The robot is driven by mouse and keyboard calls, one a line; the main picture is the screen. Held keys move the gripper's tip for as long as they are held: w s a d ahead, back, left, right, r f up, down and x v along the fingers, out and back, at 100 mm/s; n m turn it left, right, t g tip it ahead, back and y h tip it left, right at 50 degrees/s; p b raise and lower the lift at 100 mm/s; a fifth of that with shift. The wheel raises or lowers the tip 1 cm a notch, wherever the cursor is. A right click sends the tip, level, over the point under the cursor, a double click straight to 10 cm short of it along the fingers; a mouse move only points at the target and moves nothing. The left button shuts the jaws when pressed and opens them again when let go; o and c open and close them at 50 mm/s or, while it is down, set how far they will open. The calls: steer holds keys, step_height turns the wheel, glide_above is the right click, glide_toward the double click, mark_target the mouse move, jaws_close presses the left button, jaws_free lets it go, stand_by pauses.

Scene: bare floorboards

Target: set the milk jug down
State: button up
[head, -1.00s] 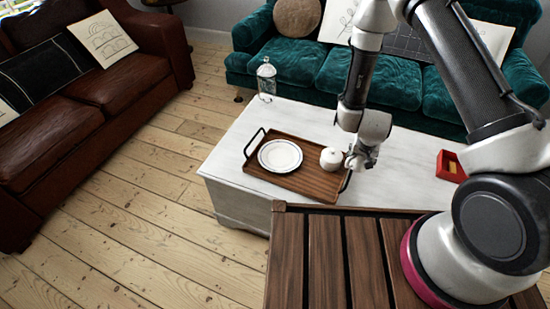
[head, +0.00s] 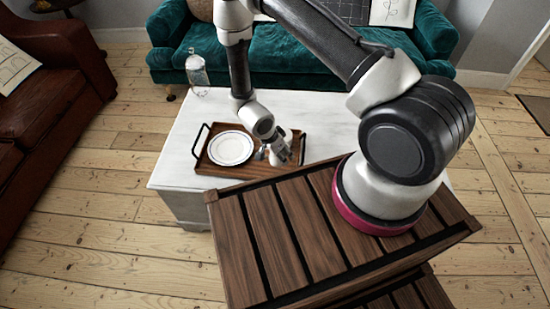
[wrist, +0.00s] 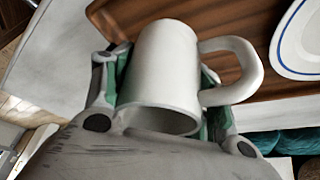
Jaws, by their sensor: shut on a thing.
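The white milk jug (wrist: 165,75) fills the middle of the wrist view, its handle to the right. My gripper (wrist: 160,88) is shut around its body, green-padded fingers on both sides. In the head view my gripper (head: 277,154) is low over the right part of the wooden tray (head: 240,181). The jug is mostly hidden there by the gripper. Brown tray wood shows behind the jug in the wrist view, but I cannot tell whether its base touches it. A white plate with a blue ring (head: 232,148) lies on the tray left of my gripper.
The tray, with dark handles, lies on a white table (head: 175,155). A clear glass jar (head: 197,75) stands at the table's back left. A teal sofa (head: 300,60) is behind, a brown leather sofa (head: 60,70) at left.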

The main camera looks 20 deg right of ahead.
steer(key=shift+f, duration=2.25)
steer(key=o, duration=1.1)
steer(key=shift+f, duration=0.1)
